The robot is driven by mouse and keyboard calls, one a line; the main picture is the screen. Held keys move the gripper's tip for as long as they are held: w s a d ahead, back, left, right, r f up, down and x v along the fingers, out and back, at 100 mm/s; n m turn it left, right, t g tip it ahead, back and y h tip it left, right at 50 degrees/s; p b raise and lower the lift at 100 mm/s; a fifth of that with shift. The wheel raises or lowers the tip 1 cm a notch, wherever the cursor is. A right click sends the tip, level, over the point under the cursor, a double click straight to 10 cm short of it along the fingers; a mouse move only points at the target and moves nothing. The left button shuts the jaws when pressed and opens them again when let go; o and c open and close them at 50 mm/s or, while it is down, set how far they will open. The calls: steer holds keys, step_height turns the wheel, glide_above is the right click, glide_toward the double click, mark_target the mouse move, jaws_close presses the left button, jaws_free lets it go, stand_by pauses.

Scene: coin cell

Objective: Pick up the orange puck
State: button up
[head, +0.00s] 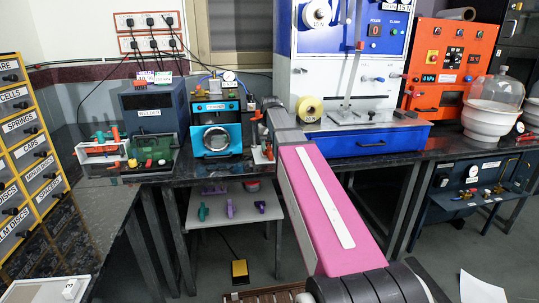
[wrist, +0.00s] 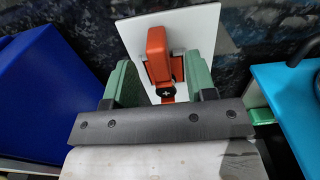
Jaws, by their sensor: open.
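In the wrist view an upright orange block-like piece (wrist: 157,48) stands on a white plate (wrist: 198,28). I cannot tell whether this piece is the orange puck; no plain orange disc can be made out. My gripper (wrist: 159,72) is open, its two green fingers on either side of the orange piece. A gap shows beside it, and I cannot tell whether either finger touches it. In the head view a small orange-red piece (head: 268,152) shows on a white plate beside my pink arm. My gripper's fingers cannot be made out there.
A teal machine (head: 216,136) stands left of my arm and a blue drawer unit (head: 365,141) right of it. The welder (head: 152,112) and small coloured fixtures (head: 151,157) are farther left. The dark bench has little free room here. A grey lower shelf (head: 236,222) holds several small items.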

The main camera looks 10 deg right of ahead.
mark_target(271, 150)
step_height(271, 150, down, 4)
steer(key=shift+s+d+f, duration=0.1)
steer(key=shift+s, duration=0.05)
steer(key=c, duration=0.8)
steer(key=shift+r, duration=0.25)
steer(key=shift+r, duration=1.65)
steer(key=shift+s+r, duration=0.2)
steer(key=shift+r, duration=0.1)
steer(key=s+a+r, duration=0.2)
steer(key=s+r, duration=0.8)
steer(key=s, duration=0.1)
steer(key=shift+a+r, duration=0.3)
steer(key=shift+r, duration=0.05)
